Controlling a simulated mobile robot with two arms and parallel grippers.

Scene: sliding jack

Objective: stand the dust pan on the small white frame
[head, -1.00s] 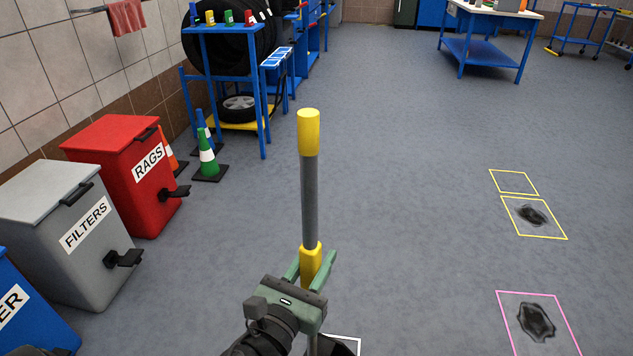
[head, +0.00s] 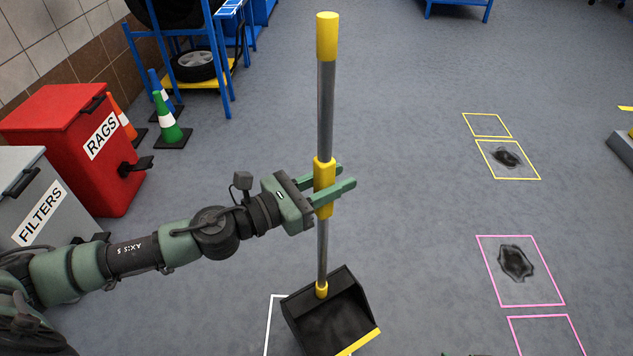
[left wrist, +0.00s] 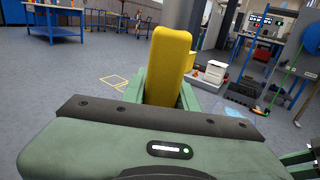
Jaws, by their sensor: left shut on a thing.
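The dust pan (head: 325,320) is a black scoop with a yellow front lip and a long upright grey handle with yellow grips. My left gripper (head: 330,190) is shut on the handle's middle yellow grip, which also shows in the left wrist view (left wrist: 168,65). The small white frame (head: 269,325) is an outline on the floor. Its left side and a bit of its top edge show to the left of the scoop; the rest is hidden behind the scoop or out of view. I cannot tell whether the scoop touches the floor.
A red RAGS bin (head: 75,145) and a grey FILTERS bin (head: 45,205) stand at left, with cones (head: 168,122) behind. Yellow (head: 508,178) and pink (head: 520,305) floor frames, two holding dark stains, lie at right. Floor between is clear.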

